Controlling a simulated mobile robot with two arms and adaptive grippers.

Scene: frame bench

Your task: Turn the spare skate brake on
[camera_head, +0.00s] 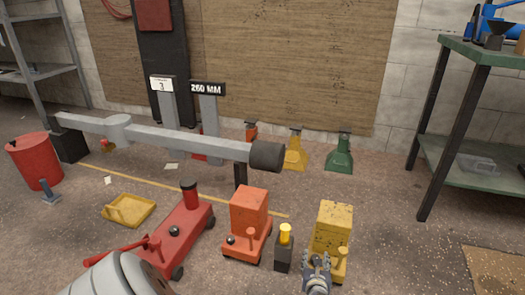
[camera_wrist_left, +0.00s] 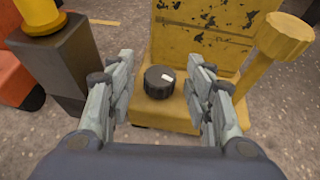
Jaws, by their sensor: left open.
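A worn yellow skate (camera_head: 331,228) stands on the floor at the lower right of the head view. In the left wrist view its yellow body (camera_wrist_left: 205,32) fills the upper middle. A black ribbed knob (camera_wrist_left: 160,82) with a small white mark sits low on its front; I take it for the brake. A yellow post with a round cap (camera_wrist_left: 284,38) rises at its right. My left gripper (camera_head: 317,266) is open in front of the skate. In the wrist view its fingers (camera_wrist_left: 166,78) are on either side of the knob, with visible gaps. My right gripper is not in view.
A dark block with a yellow top (camera_head: 284,250) stands close left of the skate, also in the wrist view (camera_wrist_left: 52,55). An orange skate (camera_head: 248,215) and a red floor jack (camera_head: 185,225) are farther left. A green bench (camera_head: 480,52) is at right. Floor right of the skate is clear.

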